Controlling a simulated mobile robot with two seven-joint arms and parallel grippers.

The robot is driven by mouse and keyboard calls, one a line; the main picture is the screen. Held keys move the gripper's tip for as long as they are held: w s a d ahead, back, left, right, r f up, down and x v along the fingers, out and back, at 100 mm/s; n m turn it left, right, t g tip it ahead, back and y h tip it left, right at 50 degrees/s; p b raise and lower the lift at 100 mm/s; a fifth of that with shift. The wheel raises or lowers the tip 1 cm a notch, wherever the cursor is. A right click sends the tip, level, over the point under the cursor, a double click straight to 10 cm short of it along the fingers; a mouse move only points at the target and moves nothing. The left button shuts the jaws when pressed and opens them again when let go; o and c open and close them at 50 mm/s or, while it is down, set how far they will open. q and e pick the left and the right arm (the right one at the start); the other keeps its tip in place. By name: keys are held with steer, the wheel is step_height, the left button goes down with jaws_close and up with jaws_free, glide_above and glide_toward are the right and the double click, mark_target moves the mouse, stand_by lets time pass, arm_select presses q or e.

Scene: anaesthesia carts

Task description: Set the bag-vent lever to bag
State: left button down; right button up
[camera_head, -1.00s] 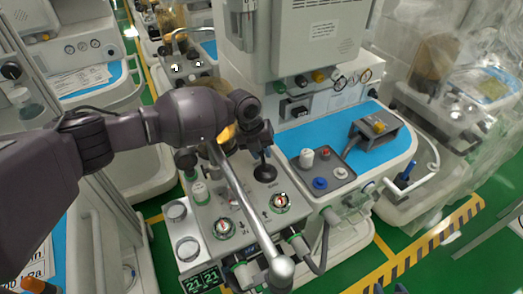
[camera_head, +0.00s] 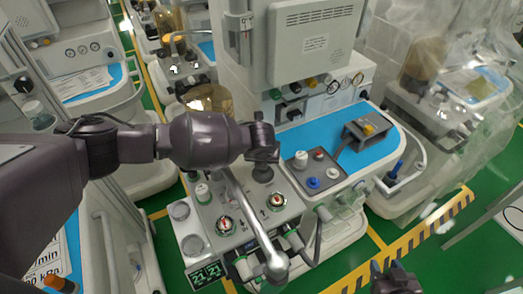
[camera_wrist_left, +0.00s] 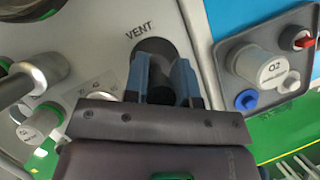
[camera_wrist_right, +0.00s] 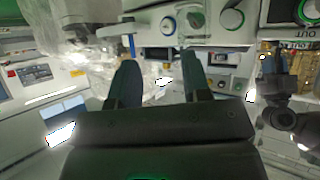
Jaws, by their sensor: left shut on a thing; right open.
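The bag-vent lever is a black knob on a dark oval base (camera_head: 263,173) on the grey panel of the middle cart. My left gripper (camera_head: 262,150) is right over it from above. In the left wrist view, the left gripper's fingers (camera_wrist_left: 162,80) are shut on the black lever (camera_wrist_left: 160,92), in front of a dark oval recess. The printed word VENT (camera_wrist_left: 140,30) is beside the recess; no BAG label is readable. My right gripper (camera_head: 393,278) is low at the right in the head view, open and empty; its fingers (camera_wrist_right: 160,75) are apart in the right wrist view.
A silver bar (camera_head: 245,215) crosses the panel beside the lever. A blue worktop (camera_head: 335,130) lies behind. Green floor with a striped yellow line (camera_head: 430,230) is at the right.

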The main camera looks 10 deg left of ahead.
arm_select(q)
steer(key=shift+s+d+t+y+p, duration=0.2)
steer(key=shift+s+t+y+p, duration=0.1)
steer(key=shift+t+p, duration=0.1)
arm_select(e)
steer(key=shift+s+d+f+g, duration=0.1)
steer(key=shift+s+f+g, duration=0.05)
steer(key=shift+s, duration=0.25)
steer(key=shift+s+f+g, duration=0.1)
steer(key=shift+s+g, duration=0.05)
steer(key=shift+s, duration=0.25)
steer(key=shift+w+r, duration=0.1)
steer(key=shift+w, duration=0.05)
arm_select(q)
steer(key=c, duration=0.9)
jaws_free()
steer(key=shift+r, duration=0.1)
steer(key=v, duration=1)
steer(key=shift+s+r, duration=0.15)
steer(key=shift+r, duration=0.1)
arm_select(e)
steer(key=shift+r, duration=0.1)
arm_select(q)
steer(key=shift+c, duration=0.3)
